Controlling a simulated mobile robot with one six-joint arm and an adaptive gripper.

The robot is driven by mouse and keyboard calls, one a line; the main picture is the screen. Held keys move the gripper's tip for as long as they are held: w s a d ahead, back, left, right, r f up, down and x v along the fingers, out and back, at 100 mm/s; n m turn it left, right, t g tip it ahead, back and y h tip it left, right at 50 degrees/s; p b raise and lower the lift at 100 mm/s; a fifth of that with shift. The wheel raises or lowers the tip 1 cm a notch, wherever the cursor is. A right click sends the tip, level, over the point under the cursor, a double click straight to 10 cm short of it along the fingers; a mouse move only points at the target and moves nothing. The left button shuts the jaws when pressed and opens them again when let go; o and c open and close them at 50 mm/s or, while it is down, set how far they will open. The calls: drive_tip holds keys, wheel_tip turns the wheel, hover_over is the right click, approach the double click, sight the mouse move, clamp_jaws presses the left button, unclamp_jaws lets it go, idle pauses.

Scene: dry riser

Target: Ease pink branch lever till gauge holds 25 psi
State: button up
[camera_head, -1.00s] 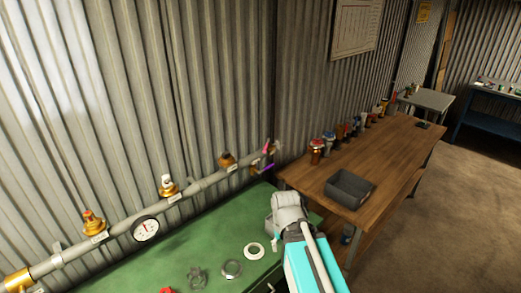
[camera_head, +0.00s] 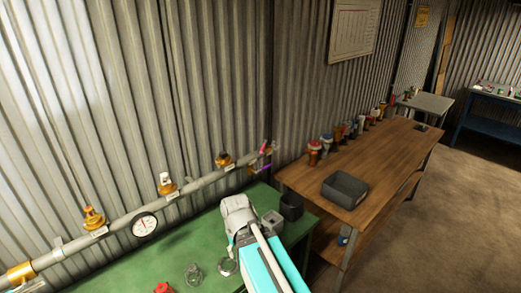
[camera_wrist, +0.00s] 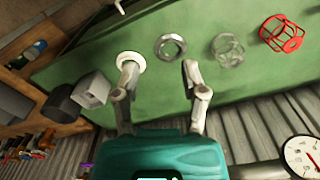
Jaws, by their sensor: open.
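The pink lever (camera_head: 262,147) is at the far right end of the grey pipe (camera_head: 116,224) along the wall, with a purple handle (camera_head: 263,168) just below it. The pressure gauge (camera_head: 145,225) is a white dial left of centre on the pipe; it also shows at the wrist view's right edge (camera_wrist: 303,155). Its reading is too small to tell. My gripper (camera_wrist: 160,72) is open and empty above the green bench, its left finger overlapping a white ring (camera_wrist: 131,62). It is apart from the pink lever. In the head view my arm hides the fingers.
The green bench (camera_head: 130,270) carries a steel ring (camera_wrist: 171,46), a clear cage (camera_wrist: 227,50), a red cage (camera_wrist: 282,35), a grey box (camera_wrist: 92,90) and a dark cup (camera_head: 291,207). A wooden table (camera_head: 385,160) with a dark bin (camera_head: 345,190) stands right.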

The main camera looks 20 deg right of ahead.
drive_tip(key=shift+a, duration=0.2)
drive_tip(key=shift+w, duration=0.1)
drive_tip(key=n+t+h+b, duration=1.1)
drive_tip(key=n+t, duration=0.3)
drive_tip(key=n, duration=1.3)
approach(263, 147)
drive_tip(key=shift+s+a+f, duration=0.2)
drive_tip(key=shift+s+a, duration=0.35)
drive_tip(key=shift+s, duration=0.2)
drive_tip(key=shift+s+a+f, duration=0.25)
drive_tip(key=shift+s+a, duration=0.25)
drive_tip(key=shift+s, duration=0.2)
drive_tip(key=shift+w+d+m, duration=0.1)
drive_tip(key=shift+m, duration=0.2)
drive_tip(key=x, duration=1.3)
drive_tip(key=shift+w+r, duration=0.15)
drive_tip(key=shift+w, duration=0.15)
